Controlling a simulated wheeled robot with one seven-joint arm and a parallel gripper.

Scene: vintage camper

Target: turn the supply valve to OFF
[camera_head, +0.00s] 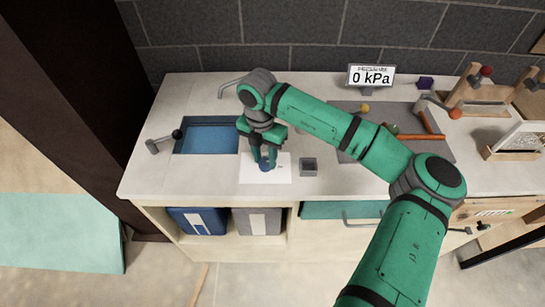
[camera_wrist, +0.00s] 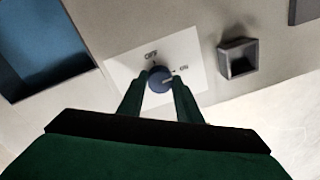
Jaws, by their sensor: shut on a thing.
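The supply valve is a round blue knob (camera_wrist: 158,80) on a white plate (camera_wrist: 120,75) marked OFF at the upper left and ON at the right. A pale line on the knob points to the right, roughly towards the ON mark. In the head view the knob (camera_head: 265,166) is small and partly hidden by my fingers, on the white plate (camera_head: 280,175) near the counter's front. My gripper (camera_head: 264,160) points down over it. In the wrist view my gripper (camera_wrist: 159,77) has one finger on each side of the knob and is shut on it.
A blue sink basin (camera_head: 207,137) lies to the left, with a lever (camera_head: 155,144) beside it. A small grey open box (camera_head: 309,166) stands just right of the plate. A display (camera_head: 371,77) reads 0 kPa at the back. A grey mat with several small items lies further right.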

